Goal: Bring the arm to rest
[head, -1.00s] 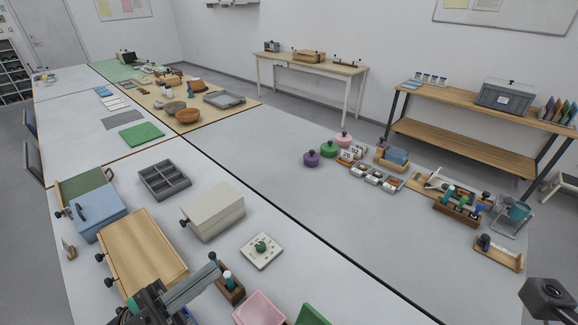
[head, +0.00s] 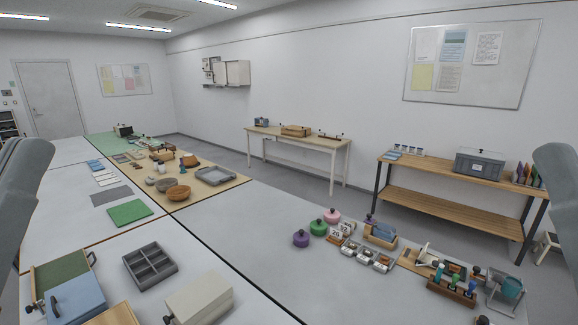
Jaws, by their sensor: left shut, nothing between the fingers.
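Neither gripper's fingers show in the head view. A grey link of my left arm stands upright at the left edge, and a grey link of my right arm stands at the right edge. What lies beyond these links is out of the picture. No sherd can be made out on the near table (head: 262,240).
A grey divided tray (head: 150,266), a blue box (head: 78,300) and a cream box (head: 198,298) stand at the near left. Purple (head: 301,238), green and pink lidded pots stand right of centre. A wooden rack (head: 452,290) is near the right. The table's middle is clear.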

